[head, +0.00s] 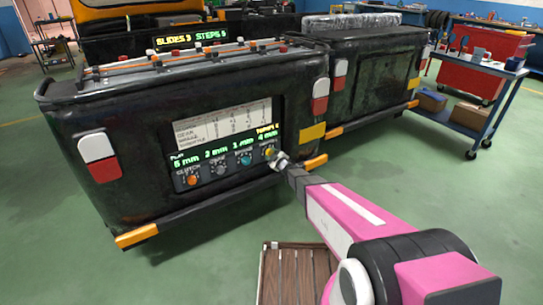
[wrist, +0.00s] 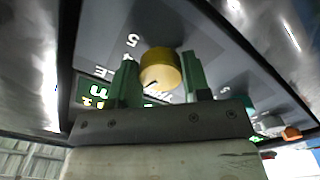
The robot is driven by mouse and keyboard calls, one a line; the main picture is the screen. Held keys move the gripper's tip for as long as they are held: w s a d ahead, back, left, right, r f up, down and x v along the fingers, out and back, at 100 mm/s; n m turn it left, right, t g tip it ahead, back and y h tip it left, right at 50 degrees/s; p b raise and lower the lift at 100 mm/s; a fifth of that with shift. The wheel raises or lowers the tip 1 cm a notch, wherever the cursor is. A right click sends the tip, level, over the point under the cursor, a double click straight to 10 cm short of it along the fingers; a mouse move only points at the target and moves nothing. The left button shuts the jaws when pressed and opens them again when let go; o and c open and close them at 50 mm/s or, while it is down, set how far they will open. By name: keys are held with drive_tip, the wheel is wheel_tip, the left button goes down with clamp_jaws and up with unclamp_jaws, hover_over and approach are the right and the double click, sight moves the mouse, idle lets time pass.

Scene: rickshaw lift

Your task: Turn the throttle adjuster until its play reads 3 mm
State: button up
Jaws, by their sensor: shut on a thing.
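The yellow knob (head: 269,152) sits at the right end of a row of adjusters on the dark rickshaw's rear panel. It appears to be the throttle adjuster; its label is too small or hidden to read surely. The readout above it (head: 267,136) looks like 4 mm. My gripper (head: 281,161) is at this knob, reaching in from the lower right. In the wrist view, the green fingers of my gripper (wrist: 158,76) are shut on the sides of the yellow knob (wrist: 160,66), which has a dark pointer mark.
The orange clutch knob (head: 193,180), a grey knob (head: 219,170) and a teal knob (head: 246,158) stand to the left. A bumper bar (head: 200,211) runs below. A slatted wooden pallet (head: 295,272) lies on the floor below. A workshop cart (head: 490,105) stands at right.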

drive_tip(key=n, duration=0.6)
idle(0.6)
drive_tip(key=o, duration=0.9)
drive_tip(key=shift+s+d, duration=0.1)
drive_tip(key=shift+s, duration=0.05)
drive_tip(key=v, duration=1)
drive_tip(key=shift+s+d, duration=0.2)
drive_tip(key=shift+d, duration=0.05)
drive_tip(key=shift+r, duration=0.1)
